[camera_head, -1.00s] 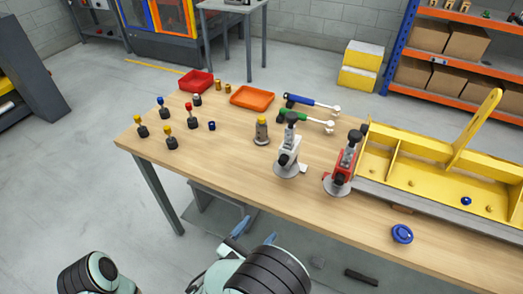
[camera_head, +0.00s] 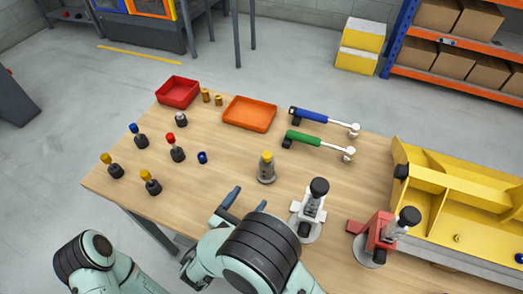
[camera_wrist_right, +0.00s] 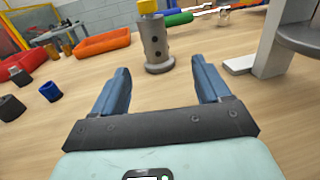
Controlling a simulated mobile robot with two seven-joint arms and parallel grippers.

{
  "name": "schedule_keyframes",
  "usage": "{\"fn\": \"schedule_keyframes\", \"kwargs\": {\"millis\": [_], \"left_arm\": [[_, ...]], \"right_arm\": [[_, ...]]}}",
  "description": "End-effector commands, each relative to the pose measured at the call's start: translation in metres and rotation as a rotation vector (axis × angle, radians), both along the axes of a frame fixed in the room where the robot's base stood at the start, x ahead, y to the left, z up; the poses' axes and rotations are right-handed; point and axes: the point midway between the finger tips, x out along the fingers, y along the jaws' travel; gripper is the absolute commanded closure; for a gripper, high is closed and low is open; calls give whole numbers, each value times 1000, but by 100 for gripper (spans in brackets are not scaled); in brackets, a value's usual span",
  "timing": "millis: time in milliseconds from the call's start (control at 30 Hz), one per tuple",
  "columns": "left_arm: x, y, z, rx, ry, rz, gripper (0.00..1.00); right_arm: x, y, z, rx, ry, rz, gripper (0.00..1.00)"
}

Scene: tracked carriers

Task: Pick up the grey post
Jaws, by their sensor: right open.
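The grey post (camera_head: 267,170) stands upright on the wooden table, with a yellow top and a wider round base. In the right wrist view the grey post (camera_wrist_right: 155,45) stands ahead of the fingertips, between their lines and apart from them. My right gripper (camera_head: 243,200) is open and empty near the table's front edge, in front of the post. Its two blue fingers show in the right wrist view (camera_wrist_right: 160,85). My left arm shows at the bottom left of the head view, but its gripper is not visible.
A white clamp (camera_head: 312,205) and a red clamp (camera_head: 380,235) stand right of the post. A small blue ring (camera_head: 202,157) and several knobbed pieces are to its left. An orange tray (camera_head: 249,114), a red tray (camera_head: 178,92) and green (camera_head: 318,143) and blue (camera_head: 322,120) wrenches lie behind.

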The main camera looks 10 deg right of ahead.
Motion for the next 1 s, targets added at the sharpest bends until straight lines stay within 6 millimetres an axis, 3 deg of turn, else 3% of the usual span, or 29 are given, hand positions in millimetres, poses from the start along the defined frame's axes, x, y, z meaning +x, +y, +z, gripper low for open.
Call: {"fn": "schedule_keyframes", "kwargs": {"millis": [167,500,767,1000], "left_arm": [[0,0,0,0,1,0,40],[1,0,5,0,-1,0,40],[2,0,6,0,-2,0,40],[4,0,12,0,-4,0,40]], "right_arm": [[2,-3,0,0,0,-1,24],[46,-43,1,1,-1,-4,24],[62,-58,1,1,1,-2,24],[89,-79,8,1,-2,-4,24]]}}
